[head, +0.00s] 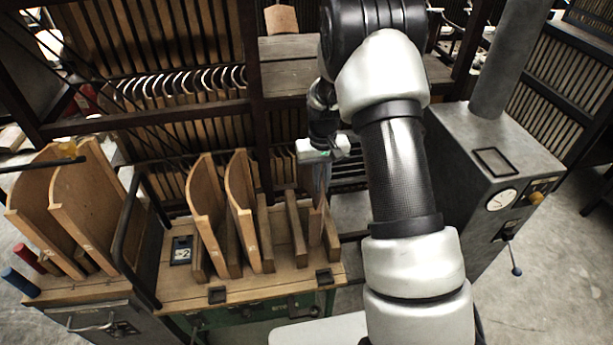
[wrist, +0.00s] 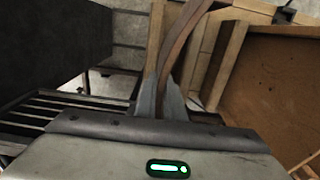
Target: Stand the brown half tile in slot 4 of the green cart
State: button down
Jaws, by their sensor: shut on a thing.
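The green cart (head: 265,290) stands at the front centre, with a wooden top and a row of upright wooden dividers. My gripper (head: 324,180) points down over the right end of that row. It is shut on the thin, curved brown half tile (head: 317,212), seen nearly edge-on and upright between the two rightmost dividers. In the wrist view the tile (wrist: 181,40) rises between my fingertips (wrist: 160,98), with a divider (wrist: 229,60) close at its right. Whether its lower edge touches the cart is hidden.
Two tan half tiles (head: 241,208) stand in the cart's left slots. A second cart with tan tiles (head: 83,205) stands at the left. A grey machine with a gauge (head: 501,199) stands at the right. A rack of curved tiles (head: 180,88) is behind.

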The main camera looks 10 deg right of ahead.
jog(key=shift+w+a+f+b, duration=0.1)
jog(key=shift+f+b, duration=1.5)
jog(key=shift+f, duration=1.15)
jog(key=shift+w+f+b, duration=0.1)
jog(key=shift+f+b, duration=1.5)
jog(key=shift+f, duration=1.1)
jog(key=c, duration=1.8)
grip_release()
jog(key=shift+o, duration=0.2)
jog(key=shift+s, duration=0.1)
notch_tip(320, 180, up, 17)
jog(key=shift+r+p, duration=0.2)
jog(key=shift+p, duration=0.3)
